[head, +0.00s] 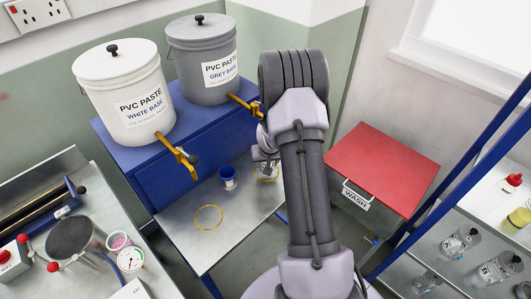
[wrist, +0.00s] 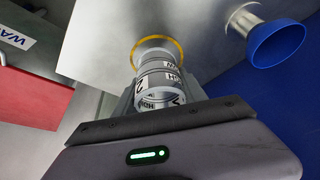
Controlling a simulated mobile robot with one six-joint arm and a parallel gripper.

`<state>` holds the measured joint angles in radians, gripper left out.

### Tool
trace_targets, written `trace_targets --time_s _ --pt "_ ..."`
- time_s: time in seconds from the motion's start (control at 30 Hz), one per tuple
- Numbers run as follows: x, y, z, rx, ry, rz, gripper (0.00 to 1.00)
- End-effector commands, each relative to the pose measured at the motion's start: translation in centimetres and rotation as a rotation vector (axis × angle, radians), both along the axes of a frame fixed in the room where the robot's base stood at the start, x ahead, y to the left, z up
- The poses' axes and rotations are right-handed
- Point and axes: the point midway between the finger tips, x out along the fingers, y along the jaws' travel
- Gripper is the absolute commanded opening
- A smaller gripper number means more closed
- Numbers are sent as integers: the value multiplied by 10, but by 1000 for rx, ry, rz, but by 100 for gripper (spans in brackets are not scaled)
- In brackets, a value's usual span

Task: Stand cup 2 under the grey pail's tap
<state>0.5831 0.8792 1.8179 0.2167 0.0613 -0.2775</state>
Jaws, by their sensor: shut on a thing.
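The grey pail (head: 203,62) stands at the back on a blue cabinet, and its yellow tap (head: 243,103) points towards my arm. My gripper (head: 264,160) is low over the metal shelf (head: 245,228), partly hidden behind my own arm. In the wrist view it is shut on a pale cylindrical cup (wrist: 158,80) with black lettering and a "2". The cup's far end lies within a yellow ring (wrist: 177,44) on the shelf. I cannot tell whether its base touches the shelf. The tap's outlet above the cup is not clearly seen.
An empty yellow ring (head: 208,217) lies near the white pail's tap (head: 182,158). A red-topped wash box (head: 383,165) is at the right.

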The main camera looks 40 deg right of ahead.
Motion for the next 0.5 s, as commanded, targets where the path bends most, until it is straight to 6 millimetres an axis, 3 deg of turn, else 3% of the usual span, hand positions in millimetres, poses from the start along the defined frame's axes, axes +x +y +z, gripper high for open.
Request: trace_targets --time_s 0.17,0.37,0.5 --pt "18 -14 -5 1 2 -1 0" --pt "19 -14 -41 1 2 0 0" --pt "19 -14 -40 0 0 -1 0"
